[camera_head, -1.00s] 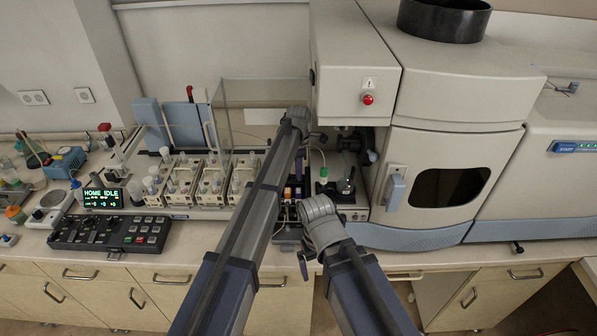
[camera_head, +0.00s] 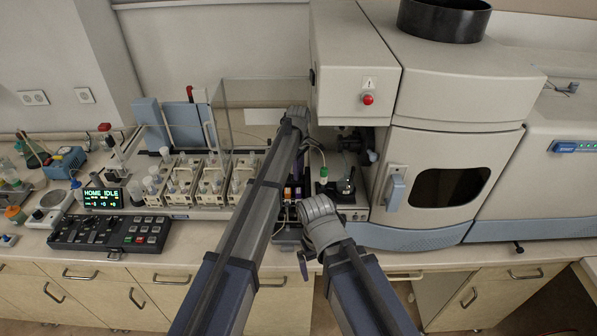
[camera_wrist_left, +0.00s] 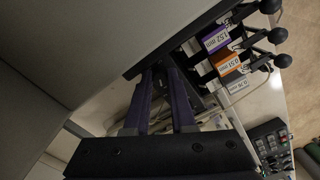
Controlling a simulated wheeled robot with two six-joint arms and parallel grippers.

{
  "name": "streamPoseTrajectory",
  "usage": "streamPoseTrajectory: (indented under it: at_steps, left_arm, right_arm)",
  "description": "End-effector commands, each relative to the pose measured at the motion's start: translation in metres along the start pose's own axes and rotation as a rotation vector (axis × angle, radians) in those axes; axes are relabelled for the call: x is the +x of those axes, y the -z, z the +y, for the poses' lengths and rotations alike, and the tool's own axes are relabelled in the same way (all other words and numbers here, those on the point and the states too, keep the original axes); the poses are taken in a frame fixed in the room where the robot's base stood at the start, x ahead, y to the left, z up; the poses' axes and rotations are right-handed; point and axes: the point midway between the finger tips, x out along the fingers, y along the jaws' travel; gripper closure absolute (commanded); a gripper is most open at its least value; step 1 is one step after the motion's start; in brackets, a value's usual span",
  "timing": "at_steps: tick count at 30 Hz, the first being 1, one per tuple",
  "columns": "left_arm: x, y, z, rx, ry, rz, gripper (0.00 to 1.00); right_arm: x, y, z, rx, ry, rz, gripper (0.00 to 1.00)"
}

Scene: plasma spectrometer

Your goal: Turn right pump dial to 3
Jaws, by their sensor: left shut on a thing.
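My left arm reaches over the bench to the pump area in the head view, and its gripper is mostly hidden there behind its own arm. In the left wrist view, my left gripper (camera_wrist_left: 163,72) has its two bluish fingers close together at the tips, against a dark part under a grey casing. The right pump dial cannot be made out and seems covered by the fingers. A purple 1.52 mm label (camera_wrist_left: 215,40), an orange label (camera_wrist_left: 229,62) and a white label (camera_wrist_left: 238,83) sit beside black-knobbed levers. My right arm's wrist is low in front of the bench; its jaws are unclear.
The grey spectrometer (camera_head: 455,140) with a latched door stands right of the pump area. A green-capped bottle (camera_head: 323,174) and a flask (camera_head: 346,184) stand close to my left gripper. Sample racks (camera_head: 200,180), a clear panel and a keypad (camera_head: 108,232) lie to the left.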

Motion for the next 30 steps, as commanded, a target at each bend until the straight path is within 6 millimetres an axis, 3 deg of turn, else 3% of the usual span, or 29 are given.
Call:
streamPoseTrajectory:
  at_steps: [18,19,26,30]
  left_arm:
    - [0.0000,0.0000,0.0000,0.037,0.000,0.000,1.00]
    - [0.0000,0.0000,0.0000,0.037,0.000,0.000,0.75]
    - [0.0000,0.0000,0.0000,0.036,0.000,0.000,0.49]
    - [0.0000,-0.0001,0.0004,0.036,-0.001,0.000,0.47]
  right_arm:
    - [0.0000,0.0000,0.0000,0.000,0.000,0.000,0.00]
    - [0.0000,0.0000,0.0000,0.000,0.000,0.000,0.00]
    - [0.0000,0.0000,0.0000,0.000,0.000,0.000,0.00]
    - [0.0000,0.0000,0.0000,0.000,0.000,0.000,0.00]
